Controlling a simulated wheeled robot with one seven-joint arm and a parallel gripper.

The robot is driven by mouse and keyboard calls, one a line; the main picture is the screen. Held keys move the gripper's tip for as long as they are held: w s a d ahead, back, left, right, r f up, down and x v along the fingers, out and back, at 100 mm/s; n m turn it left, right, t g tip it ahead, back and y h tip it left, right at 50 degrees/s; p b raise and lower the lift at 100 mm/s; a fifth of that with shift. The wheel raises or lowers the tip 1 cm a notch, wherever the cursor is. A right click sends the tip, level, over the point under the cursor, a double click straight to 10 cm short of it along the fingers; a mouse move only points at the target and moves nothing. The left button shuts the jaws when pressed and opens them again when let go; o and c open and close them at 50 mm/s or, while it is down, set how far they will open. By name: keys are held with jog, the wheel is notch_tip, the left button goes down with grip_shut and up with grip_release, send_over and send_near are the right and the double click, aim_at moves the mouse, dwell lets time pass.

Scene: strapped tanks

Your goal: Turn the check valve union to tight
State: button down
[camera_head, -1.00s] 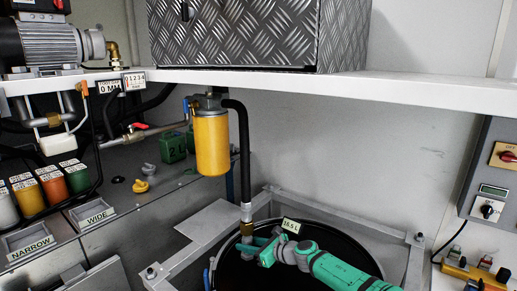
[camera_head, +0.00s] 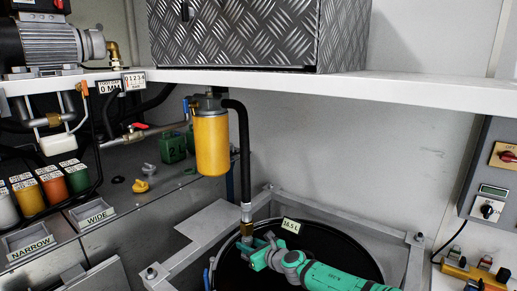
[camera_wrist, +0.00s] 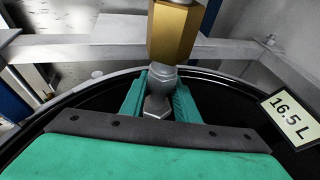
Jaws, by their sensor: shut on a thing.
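The check valve union sits at the lower end of a black hose (camera_head: 241,150), above the black drum. In the wrist view a brass hex body (camera_wrist: 174,32) is on top, with a silver union nut (camera_wrist: 161,76) and a smaller hex end below it. The brass part also shows in the head view (camera_head: 247,228). My gripper (camera_wrist: 160,92) is shut on the silver fitting below the brass hex, one teal finger on each side. In the head view my gripper (camera_head: 252,246) partly hides the fitting. The contact faces are hidden.
The black drum (camera_head: 340,247) with a 16.5 L label (camera_head: 290,226) stands inside a grey metal frame (camera_head: 350,212). A yellow filter (camera_head: 211,145) hangs left of the hose. A white shelf (camera_head: 330,82) runs above.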

jog(key=shift+m+t+h, duration=0.4)
jog(key=shift+m+h, duration=0.2)
jog(key=shift+d+m+t+h, duration=0.1)
jog(key=shift+m+t+h, duration=0.4)
jog(key=shift+m+h, duration=0.35)
jog(key=shift+m+t+h, duration=0.3)
jog(key=shift+m+h, duration=0.35)
jog(key=shift+h, duration=0.2)
jog(key=shift+m+h, duration=0.7)
jog(key=shift+h, duration=0.1)
